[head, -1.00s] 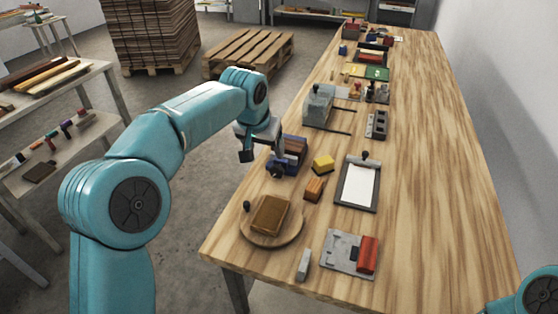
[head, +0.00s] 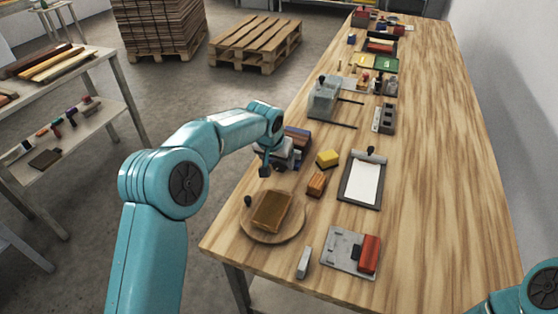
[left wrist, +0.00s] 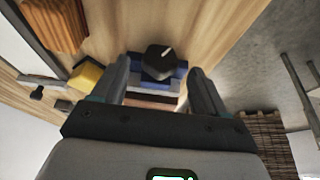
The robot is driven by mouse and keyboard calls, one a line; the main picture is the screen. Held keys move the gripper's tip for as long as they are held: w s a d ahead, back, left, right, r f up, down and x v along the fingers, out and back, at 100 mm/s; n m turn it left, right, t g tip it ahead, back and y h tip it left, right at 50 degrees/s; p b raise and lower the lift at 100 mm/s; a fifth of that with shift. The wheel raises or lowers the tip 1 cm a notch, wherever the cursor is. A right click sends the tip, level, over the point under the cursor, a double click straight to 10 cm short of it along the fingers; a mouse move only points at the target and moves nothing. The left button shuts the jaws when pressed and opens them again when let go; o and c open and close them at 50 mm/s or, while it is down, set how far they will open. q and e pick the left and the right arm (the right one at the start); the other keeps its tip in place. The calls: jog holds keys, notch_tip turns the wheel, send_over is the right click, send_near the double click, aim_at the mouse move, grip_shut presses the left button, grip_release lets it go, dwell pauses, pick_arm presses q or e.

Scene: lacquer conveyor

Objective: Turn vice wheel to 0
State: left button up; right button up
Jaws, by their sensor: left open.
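The blue vice (head: 299,134) with brownish jaws sits at the table's left edge in the head view, partly behind my left gripper (head: 277,165). In the left wrist view the vice wheel (left wrist: 158,62) is a dark knob with a white pointer mark that slants up to the right. The vice's blue body (left wrist: 170,84) shows behind it. My left gripper (left wrist: 160,68) is open, one finger on each side of the wheel, with gaps visible to both fingers. I cannot make out any scale for the wheel. My right gripper is out of view.
A round wooden board (head: 290,231) with a brown block lies in front of the vice. A yellow block (head: 328,158), an orange-brown block (head: 316,184) and a clipboard (head: 362,181) are to its right. The table's right side is clear.

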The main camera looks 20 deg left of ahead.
pick_arm(q)
jog(key=shift+x, duration=1.3)
jog(key=c, duration=1.1)
jog(key=shift+o, duration=0.3)
jog(key=shift+w, duration=0.1)
